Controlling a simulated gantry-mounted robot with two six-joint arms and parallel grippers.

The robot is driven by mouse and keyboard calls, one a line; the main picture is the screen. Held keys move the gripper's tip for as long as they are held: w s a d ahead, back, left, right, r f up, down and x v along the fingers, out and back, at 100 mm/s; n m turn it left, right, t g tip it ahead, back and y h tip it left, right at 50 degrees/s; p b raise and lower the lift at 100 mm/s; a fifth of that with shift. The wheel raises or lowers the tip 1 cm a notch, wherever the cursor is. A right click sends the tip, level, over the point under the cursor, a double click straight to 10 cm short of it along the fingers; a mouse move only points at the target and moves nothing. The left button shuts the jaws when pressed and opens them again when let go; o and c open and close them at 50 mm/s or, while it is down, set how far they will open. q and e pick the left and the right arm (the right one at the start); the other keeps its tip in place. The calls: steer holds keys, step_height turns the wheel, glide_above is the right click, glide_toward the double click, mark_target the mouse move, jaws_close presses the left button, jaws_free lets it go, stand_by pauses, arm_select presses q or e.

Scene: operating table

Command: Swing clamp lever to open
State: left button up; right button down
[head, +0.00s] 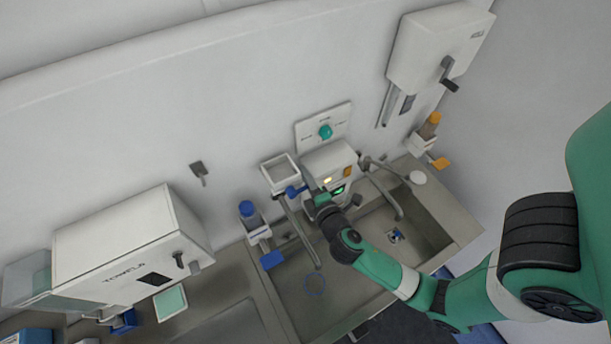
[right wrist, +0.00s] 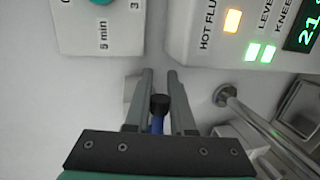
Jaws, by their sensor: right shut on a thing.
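A small blue lever with a black round end (right wrist: 159,104) sits between the two grey fingers of my right gripper (right wrist: 160,80) in the right wrist view. My right gripper is shut on this lever. In the head view the blue part (head: 293,190) shows beside the white control box (head: 328,165), and my right gripper (head: 311,197) reaches it from the lower right. The clamp itself is mostly hidden behind my fingers. My left gripper is not in view.
The control box shows lit lamps and a green display (right wrist: 308,30). A dial panel (head: 323,127) is on the wall above. Metal spouts (head: 297,232) flank the box over the steel sink (head: 440,228).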

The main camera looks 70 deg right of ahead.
steer(key=shift+r, duration=0.1)
stand_by(0.3)
steer(key=c, duration=0.8)
jaws_free()
steer(key=shift+o, duration=0.2)
